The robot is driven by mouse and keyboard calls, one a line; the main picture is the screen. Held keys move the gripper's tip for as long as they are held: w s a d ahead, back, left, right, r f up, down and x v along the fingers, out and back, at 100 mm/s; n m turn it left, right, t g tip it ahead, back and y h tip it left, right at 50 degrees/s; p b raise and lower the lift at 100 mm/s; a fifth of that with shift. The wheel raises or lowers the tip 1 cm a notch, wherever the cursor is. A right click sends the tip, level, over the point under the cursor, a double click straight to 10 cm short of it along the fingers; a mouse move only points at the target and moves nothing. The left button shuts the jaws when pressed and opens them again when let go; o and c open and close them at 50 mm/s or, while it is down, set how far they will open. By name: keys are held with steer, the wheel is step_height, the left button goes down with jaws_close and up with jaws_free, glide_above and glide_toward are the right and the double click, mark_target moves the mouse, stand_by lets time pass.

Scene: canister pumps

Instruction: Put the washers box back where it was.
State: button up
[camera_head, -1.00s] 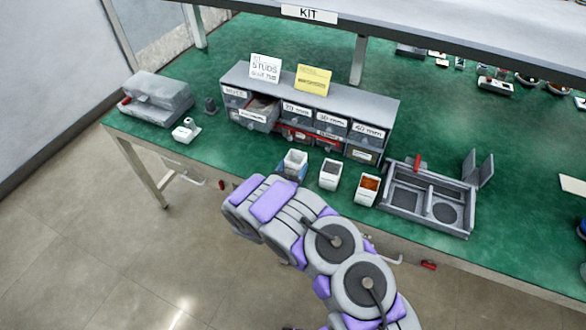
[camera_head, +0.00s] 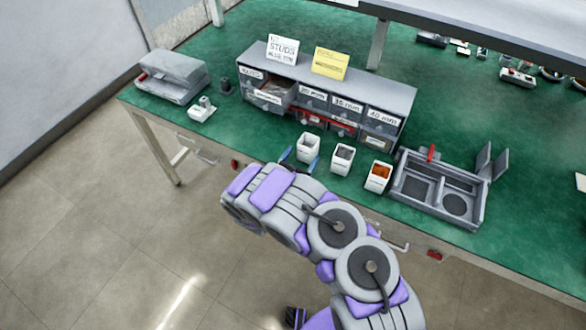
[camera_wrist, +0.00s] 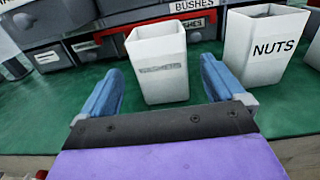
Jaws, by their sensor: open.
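The washers box is the white open-topped box (camera_head: 307,147) standing upright on the green bench at the left end of a row of three boxes. In the wrist view the box (camera_wrist: 160,65) has a faint label, hard to read. My gripper (camera_head: 299,160) is open, with one blue finger on each side of the box's near part. The wrist view shows gaps between my gripper (camera_wrist: 160,88) and the box, which looks unheld. The box labelled NUTS (camera_wrist: 265,45) is just right of my right finger; the head view also shows that box (camera_head: 343,158).
A box with orange contents (camera_head: 378,176) and a grey compartment tray (camera_head: 440,190) stand to the right. Behind is a drawer cabinet (camera_head: 390,95) with one upper drawer (camera_head: 270,98) pulled out. The bench front edge is close below my gripper.

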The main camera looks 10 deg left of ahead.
steer(key=p+v, duration=0.1)
steer(key=v, duration=0.7)
